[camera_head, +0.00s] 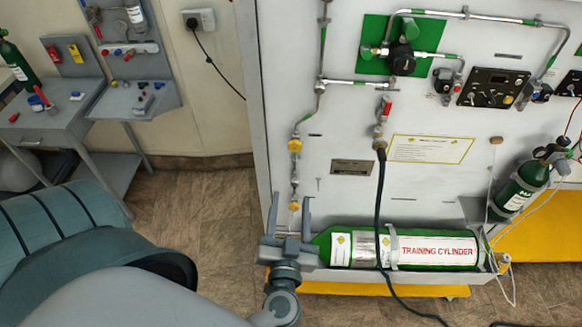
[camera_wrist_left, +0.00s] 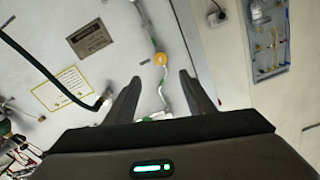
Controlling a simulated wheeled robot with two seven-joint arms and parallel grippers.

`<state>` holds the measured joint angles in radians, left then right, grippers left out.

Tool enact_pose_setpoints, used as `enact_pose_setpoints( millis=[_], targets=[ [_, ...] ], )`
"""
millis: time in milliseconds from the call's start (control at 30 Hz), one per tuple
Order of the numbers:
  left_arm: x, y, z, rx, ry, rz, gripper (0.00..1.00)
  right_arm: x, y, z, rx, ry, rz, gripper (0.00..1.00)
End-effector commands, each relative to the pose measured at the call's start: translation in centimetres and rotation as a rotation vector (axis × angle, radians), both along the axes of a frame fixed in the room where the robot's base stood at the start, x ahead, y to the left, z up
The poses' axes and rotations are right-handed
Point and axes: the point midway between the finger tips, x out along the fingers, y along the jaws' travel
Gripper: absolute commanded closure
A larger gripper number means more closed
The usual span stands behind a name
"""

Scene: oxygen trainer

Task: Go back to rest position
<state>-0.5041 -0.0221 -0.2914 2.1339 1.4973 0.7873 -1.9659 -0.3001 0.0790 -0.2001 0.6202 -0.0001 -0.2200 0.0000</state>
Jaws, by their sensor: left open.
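My left gripper (camera_head: 292,215) is open and empty, with its two fingers upright in front of the trainer panel (camera_head: 330,190). It is just left of the green training cylinder (camera_head: 435,250), which lies on a shelf at the panel's foot. In the left wrist view the gripper's fingers (camera_wrist_left: 157,95) stand apart, with a thin pipe and a yellow valve (camera_wrist_left: 160,59) showing between and beyond them. I cannot tell whether the gripper touches the shelf or the cylinder's end. My right gripper is in neither view.
A black hose (camera_head: 378,210) hangs in front of the cylinder. A smaller green cylinder (camera_head: 522,190) stands tilted at the right. Grey workbenches (camera_head: 60,125) with small parts stand at the left. Bare floor (camera_head: 190,205) lies between them and the panel.

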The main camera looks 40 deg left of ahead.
Motion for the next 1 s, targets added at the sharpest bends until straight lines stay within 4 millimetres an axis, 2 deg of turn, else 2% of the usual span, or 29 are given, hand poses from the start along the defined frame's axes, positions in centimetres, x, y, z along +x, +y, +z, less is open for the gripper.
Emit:
enact_pose_setpoints(
  millis=[533,667,767,867,967,1000],
  targets=[
    [0.0,0.0,0.0,0.000,-0.001,-0.001,0.51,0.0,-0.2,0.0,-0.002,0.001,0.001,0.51],
    [0.3,-0.4,-1.0,0.008,-0.001,-0.016,0.51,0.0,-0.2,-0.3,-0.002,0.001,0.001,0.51],
    [0.8,-1.1,-2.9,0.017,-0.003,-0.052,0.51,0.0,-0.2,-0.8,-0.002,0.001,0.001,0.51],
    [1.6,-2.4,-6.2,0.027,0.002,-0.116,0.51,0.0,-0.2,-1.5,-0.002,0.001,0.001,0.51],
    [2.3,-4.3,-11.0,0.031,0.023,-0.211,0.51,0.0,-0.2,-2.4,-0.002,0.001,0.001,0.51],
    [2.5,-5.1,-13.2,0.029,0.038,-0.253,0.51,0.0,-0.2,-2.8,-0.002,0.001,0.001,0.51]
  ],
)
